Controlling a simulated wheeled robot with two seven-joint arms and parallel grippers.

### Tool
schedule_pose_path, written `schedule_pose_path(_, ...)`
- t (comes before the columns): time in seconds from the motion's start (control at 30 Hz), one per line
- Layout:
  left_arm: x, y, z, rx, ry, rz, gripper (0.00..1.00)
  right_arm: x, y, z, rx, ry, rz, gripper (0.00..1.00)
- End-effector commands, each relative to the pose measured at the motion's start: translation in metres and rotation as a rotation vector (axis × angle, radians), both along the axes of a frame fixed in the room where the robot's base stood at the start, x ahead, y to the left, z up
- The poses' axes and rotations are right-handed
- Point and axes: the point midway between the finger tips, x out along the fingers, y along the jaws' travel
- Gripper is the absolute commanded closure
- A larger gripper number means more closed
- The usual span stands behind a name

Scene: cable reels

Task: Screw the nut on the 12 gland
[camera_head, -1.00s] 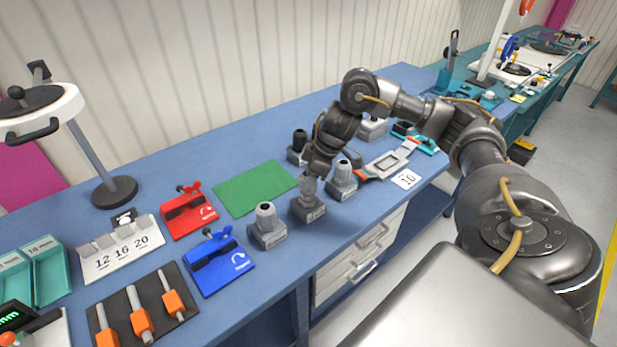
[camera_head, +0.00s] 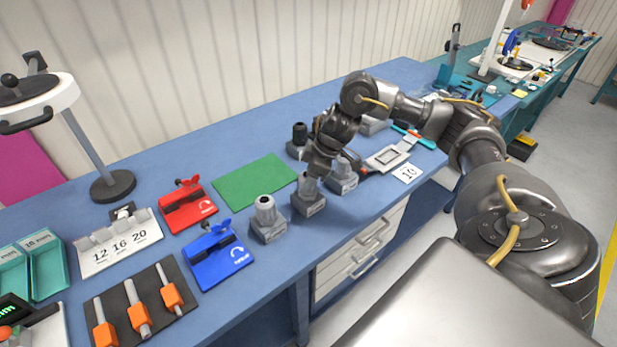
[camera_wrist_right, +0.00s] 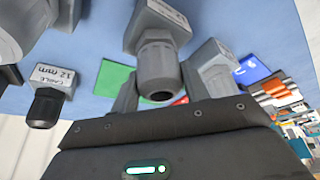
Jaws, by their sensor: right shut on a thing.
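My right gripper (camera_head: 313,175) points down at the top of a grey gland block (camera_head: 308,204) near the bench's front edge. It is shut on the grey nut (camera_wrist_right: 158,84) at the top of this gland. The wrist view shows the gland head-on, with a dark round opening and a partly readable label that seems to include 12. The fingertips are hard to make out, and the nut's seating cannot be told. My left gripper is not in view.
Grey gland blocks stand close on the left (camera_head: 268,222) and right (camera_head: 342,180), and a black-topped one (camera_head: 298,140) behind. The green mat (camera_head: 255,183) is clear. Red (camera_head: 188,207) and blue (camera_head: 218,260) clamps and a 12/16/20 rack (camera_head: 121,243) lie left.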

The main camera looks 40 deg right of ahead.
Motion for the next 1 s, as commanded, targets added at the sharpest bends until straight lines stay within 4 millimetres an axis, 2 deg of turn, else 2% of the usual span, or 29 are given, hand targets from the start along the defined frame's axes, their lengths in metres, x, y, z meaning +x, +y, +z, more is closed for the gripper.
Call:
schedule_pose_path(0.07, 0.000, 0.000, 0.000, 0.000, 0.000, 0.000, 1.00, 0.000, 0.000, 0.000, 0.000, 0.000, 0.000, 0.80)
schedule_pose_path(0.1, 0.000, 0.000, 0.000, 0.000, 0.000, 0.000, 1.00, 0.000, 0.000, 0.000, 0.000, 0.000, 0.000, 0.51)
schedule_pose_path(0.27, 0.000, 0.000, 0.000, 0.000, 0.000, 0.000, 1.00, 0.000, 0.000, 0.000, 0.000, 0.000, 0.000, 0.30)
schedule_pose_path(0.53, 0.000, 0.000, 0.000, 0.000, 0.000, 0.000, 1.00, 0.000, 0.000, 0.001, 0.000, 0.000, 0.000, 0.29)
schedule_pose_path(0.67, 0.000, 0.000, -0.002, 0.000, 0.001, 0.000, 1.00, -0.002, -0.003, 0.009, -0.001, -0.002, -0.001, 0.29)
schedule_pose_path(0.77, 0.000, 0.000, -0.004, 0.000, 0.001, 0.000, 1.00, -0.006, -0.007, 0.023, -0.002, -0.005, 0.000, 0.29)
schedule_pose_path(1.0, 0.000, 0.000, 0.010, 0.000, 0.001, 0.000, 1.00, -0.020, -0.021, 0.073, -0.002, -0.005, -0.002, 0.29)
